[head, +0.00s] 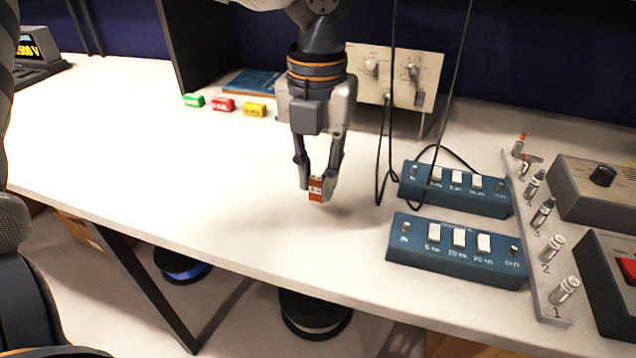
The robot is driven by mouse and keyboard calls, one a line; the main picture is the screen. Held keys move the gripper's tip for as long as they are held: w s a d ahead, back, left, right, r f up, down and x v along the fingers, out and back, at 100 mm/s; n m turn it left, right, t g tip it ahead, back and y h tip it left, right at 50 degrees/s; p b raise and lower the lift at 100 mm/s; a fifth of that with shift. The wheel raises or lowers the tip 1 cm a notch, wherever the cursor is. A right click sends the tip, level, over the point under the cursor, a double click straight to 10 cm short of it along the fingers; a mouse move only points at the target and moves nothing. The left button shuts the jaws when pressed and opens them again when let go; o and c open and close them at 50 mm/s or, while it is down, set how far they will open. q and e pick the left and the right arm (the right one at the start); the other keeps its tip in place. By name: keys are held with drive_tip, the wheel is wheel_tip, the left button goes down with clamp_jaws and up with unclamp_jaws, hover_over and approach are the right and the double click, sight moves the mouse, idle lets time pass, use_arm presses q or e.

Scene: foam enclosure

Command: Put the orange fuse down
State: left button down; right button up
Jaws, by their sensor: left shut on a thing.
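The orange fuse (316,189) is a small orange block with a pale label. My left gripper (317,186) points down from the top of the head view and is shut on the fuse. The fuse appears to be close above the white table (230,190), with a soft shadow beside it; I cannot tell whether it touches. A green fuse (194,100), a red fuse (223,104) and a yellow fuse (255,109) lie in a row at the back. My right gripper is not in view.
Two blue switch boxes (457,250) (455,189) with black cables stand to the right. Beyond them is a numbered rack (538,270) with several connectors, and grey devices (598,192). A beige panel (425,75) stands behind the gripper. The table's left-centre is clear.

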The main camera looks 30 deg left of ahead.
sight(318, 178)
use_arm(q)
drive_tip(key=shift+f, duration=1.05)
drive_tip(key=c, duration=1.5)
unclamp_jaws()
drive_tip(key=shift+f, duration=0.15)
drive_tip(key=shift+o, duration=0.2)
wheel_tip(318, 178, up, 12)
drive_tip(key=shift+r, duration=0.2)
